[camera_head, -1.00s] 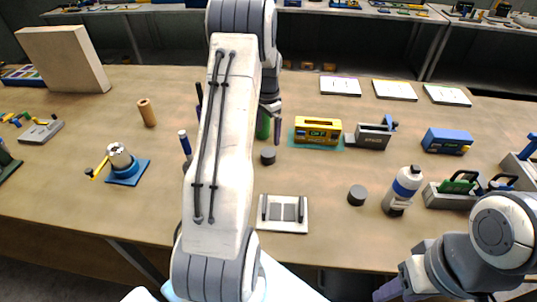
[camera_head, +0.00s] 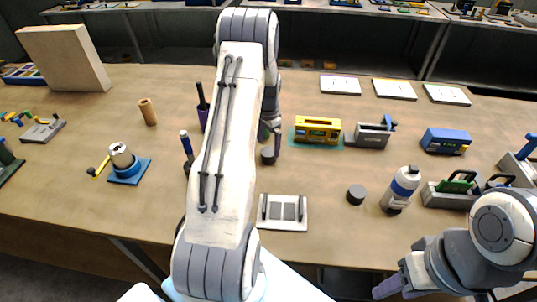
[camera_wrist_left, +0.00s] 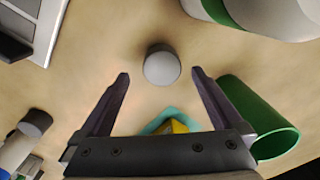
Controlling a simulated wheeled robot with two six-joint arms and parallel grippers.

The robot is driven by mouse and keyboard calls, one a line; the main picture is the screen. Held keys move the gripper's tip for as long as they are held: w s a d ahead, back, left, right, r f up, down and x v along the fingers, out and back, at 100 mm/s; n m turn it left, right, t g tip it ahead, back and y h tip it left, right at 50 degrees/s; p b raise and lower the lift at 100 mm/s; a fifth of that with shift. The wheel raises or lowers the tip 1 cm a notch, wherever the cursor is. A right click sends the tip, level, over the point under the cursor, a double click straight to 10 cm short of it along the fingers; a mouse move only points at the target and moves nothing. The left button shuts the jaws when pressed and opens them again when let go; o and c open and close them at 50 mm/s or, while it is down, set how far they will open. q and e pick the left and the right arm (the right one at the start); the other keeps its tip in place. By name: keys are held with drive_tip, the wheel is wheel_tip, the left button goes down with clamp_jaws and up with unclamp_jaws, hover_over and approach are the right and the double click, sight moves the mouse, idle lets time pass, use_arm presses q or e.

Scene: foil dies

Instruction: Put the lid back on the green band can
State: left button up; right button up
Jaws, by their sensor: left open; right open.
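A white can with a green band (camera_wrist_left: 235,12) is partly in the upper right of the left wrist view; my left arm hides it in the head view. A small grey round piece, seemingly the lid (camera_wrist_left: 162,65), lies on the table; it shows dark in the head view (camera_head: 268,156). My left gripper (camera_wrist_left: 160,78) is open, with its fingers apart on either side of the lid's line, and holds nothing. In the head view the left gripper (camera_head: 272,132) is just beyond the lid. My right gripper (camera_head: 392,284) is open and empty at the front edge.
A green hollow cylinder (camera_wrist_left: 262,125) is close beside my left gripper's right finger. A yellow box (camera_head: 317,130) stands on a teal mat behind. A second dark round piece (camera_head: 356,194), a bottle (camera_head: 401,188) and a white tray (camera_head: 297,224) are to the right.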

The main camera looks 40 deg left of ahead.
sight(269, 151)
use_arm(q)
wheel_tip(269, 151, down, 4)
drive_tip(key=shift+w+a+r+p, duration=0.1)
drive_tip(key=shift+w+r+p, duration=0.1)
drive_tip(key=shift+p, duration=0.6)
drive_tip(key=shift+f, duration=0.6)
drive_tip(key=c, duration=1.3)
drive_tip(key=shift+r, duration=0.1)
